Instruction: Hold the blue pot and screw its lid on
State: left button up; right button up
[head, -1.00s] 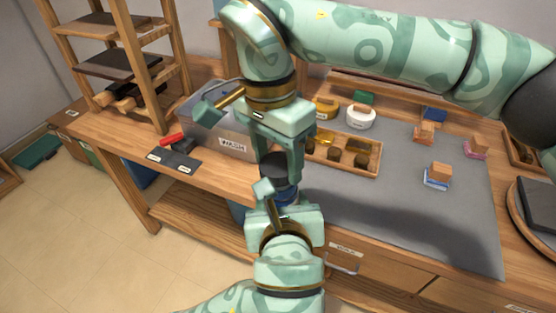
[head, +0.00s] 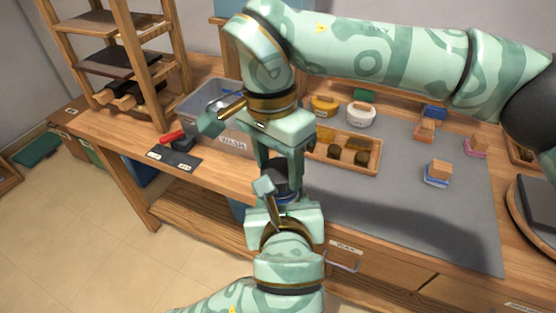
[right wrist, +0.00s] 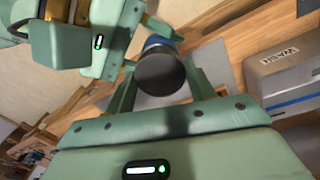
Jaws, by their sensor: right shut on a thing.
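The blue pot (head: 284,199) is small and mostly hidden between the fingers of my left gripper (head: 281,206), which comes up from the bottom of the head view and is shut on it. My right gripper (head: 279,172) points down from above and is shut on the dark round lid (head: 275,181). The lid is directly over the pot; I cannot tell whether it is seated. In the right wrist view, the lid (right wrist: 160,74) is between my right fingers, with the blue pot (right wrist: 159,42) right behind it.
A grey bin (head: 205,100) and a dark labelled mat (head: 173,158) are on the bench at left. A wooden tray (head: 368,160) of small pots, white (head: 360,115) and yellow (head: 324,106) pots and several stamp-like blocks (head: 437,173) are at right. The grey mat (head: 400,215) is bare in front.

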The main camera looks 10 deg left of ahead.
jog(key=shift+f, duration=0.55)
